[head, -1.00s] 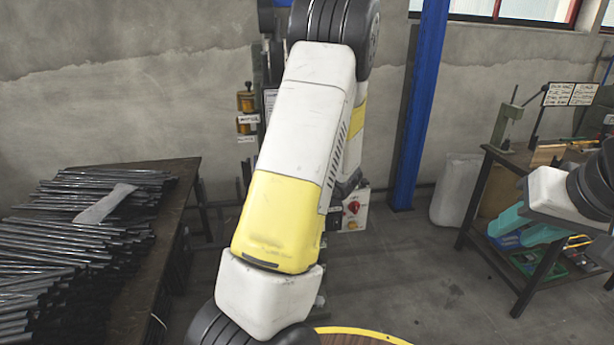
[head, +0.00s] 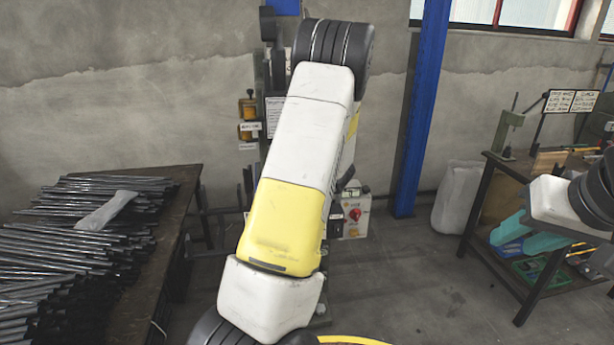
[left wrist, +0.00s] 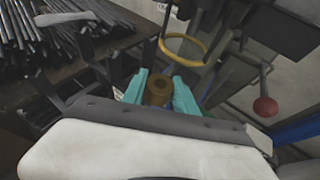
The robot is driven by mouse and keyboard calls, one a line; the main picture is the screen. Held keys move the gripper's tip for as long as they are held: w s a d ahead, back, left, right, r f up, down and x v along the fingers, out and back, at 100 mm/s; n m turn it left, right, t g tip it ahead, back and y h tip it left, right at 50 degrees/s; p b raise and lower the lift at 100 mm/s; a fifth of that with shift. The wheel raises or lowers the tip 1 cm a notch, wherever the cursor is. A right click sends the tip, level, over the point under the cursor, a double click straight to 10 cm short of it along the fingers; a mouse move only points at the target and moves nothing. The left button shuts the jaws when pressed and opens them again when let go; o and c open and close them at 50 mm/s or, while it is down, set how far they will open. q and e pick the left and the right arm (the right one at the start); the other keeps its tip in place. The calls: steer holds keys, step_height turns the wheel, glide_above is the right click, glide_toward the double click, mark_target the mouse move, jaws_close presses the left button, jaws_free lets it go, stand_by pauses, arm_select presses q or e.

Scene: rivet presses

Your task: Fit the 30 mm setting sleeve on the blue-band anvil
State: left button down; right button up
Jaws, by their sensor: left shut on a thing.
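In the left wrist view a brown, brass-like sleeve with a dark hole (left wrist: 159,90) sits between the teal fingertips of my left gripper (left wrist: 160,93), which is shut on it. Its size mark cannot be read. In the head view my left arm fills the middle and hides most of the press (head: 275,105) behind it; the left gripper is out of sight there. No blue-band anvil can be made out in either view. My right gripper (head: 524,238) is at the right, its teal fingers apart and seemingly empty, in front of the side table.
A dark table (head: 150,270) with many metal rods (head: 60,245) stands at left. A side table (head: 490,200) stands at right near a blue post (head: 420,110). In the left wrist view a yellow ring (left wrist: 206,57) and a red ball knob (left wrist: 265,106) are close to the gripper.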

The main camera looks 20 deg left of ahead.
arm_select(q)
steer(key=shift+w+a, duration=0.4)
steer(key=shift+w, duration=0.25)
steer(key=shift+w+a, duration=0.4)
steer(key=shift+w, duration=0.3)
steer(key=shift+w+a, duration=0.4)
steer(key=shift+w, duration=0.25)
steer(key=shift+f, duration=1.5)
steer(key=c, duration=0.9)
jaws_free()
steer(key=shift+s+d, duration=0.1)
steer(key=v, duration=0.7)
steer(key=shift+s+d+r, duration=0.1)
steer(key=shift+d+r, duration=0.05)
steer(key=shift+d, duration=0.15)
steer(key=shift+d, duration=0.1)
